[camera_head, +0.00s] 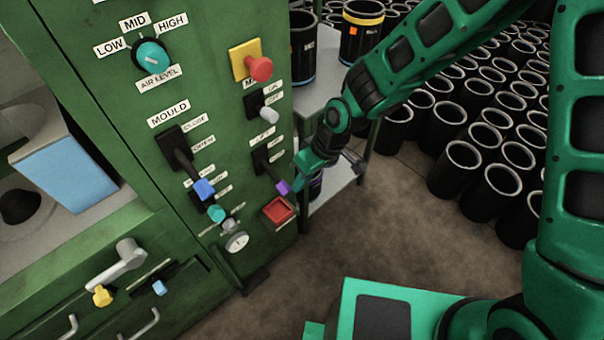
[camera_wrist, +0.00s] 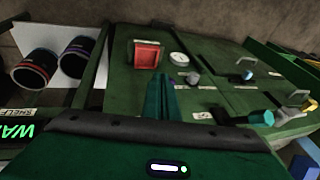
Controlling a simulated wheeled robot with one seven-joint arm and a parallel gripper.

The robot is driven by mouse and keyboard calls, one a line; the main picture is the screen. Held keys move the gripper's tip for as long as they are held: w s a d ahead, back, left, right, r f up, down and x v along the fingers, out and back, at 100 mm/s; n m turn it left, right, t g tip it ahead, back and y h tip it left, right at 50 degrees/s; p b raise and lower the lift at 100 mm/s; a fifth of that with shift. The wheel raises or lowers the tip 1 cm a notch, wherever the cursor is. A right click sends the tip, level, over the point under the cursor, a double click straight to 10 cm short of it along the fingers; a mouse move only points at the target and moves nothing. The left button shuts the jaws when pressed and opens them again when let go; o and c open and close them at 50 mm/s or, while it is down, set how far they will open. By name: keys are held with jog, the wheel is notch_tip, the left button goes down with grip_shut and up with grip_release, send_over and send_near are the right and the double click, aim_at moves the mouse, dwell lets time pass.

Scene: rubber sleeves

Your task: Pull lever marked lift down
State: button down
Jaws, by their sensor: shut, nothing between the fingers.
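The lift lever is a dark handle with a purple tip (camera_head: 283,187) on the green machine panel, beside a LIFT label (camera_head: 264,138). In the head view it slants out and down to the right from its dark base. My gripper (camera_head: 299,188) is shut and empty, right beside the purple tip. In the wrist view my green fingers (camera_wrist: 160,85) are together and point at the panel. I cannot tell whether they touch the lever.
A red square button (camera_head: 278,210) and a round gauge (camera_head: 237,241) sit below the lever. The blue-tipped mould lever (camera_head: 204,188) is to its left. A red knob on a yellow plate (camera_head: 258,67) is above. A grey shelf (camera_head: 318,75) and many black sleeves (camera_head: 464,158) stand right.

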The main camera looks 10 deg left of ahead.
jog(key=shift+r, duration=0.85)
jog(key=shift+w, duration=0.1)
jog(key=s+d+r, duration=0.2)
jog(key=d+r, duration=0.4)
jog(key=d, duration=0.5)
jog(key=shift+d, duration=0.3)
jog(key=shift+w, duration=0.1)
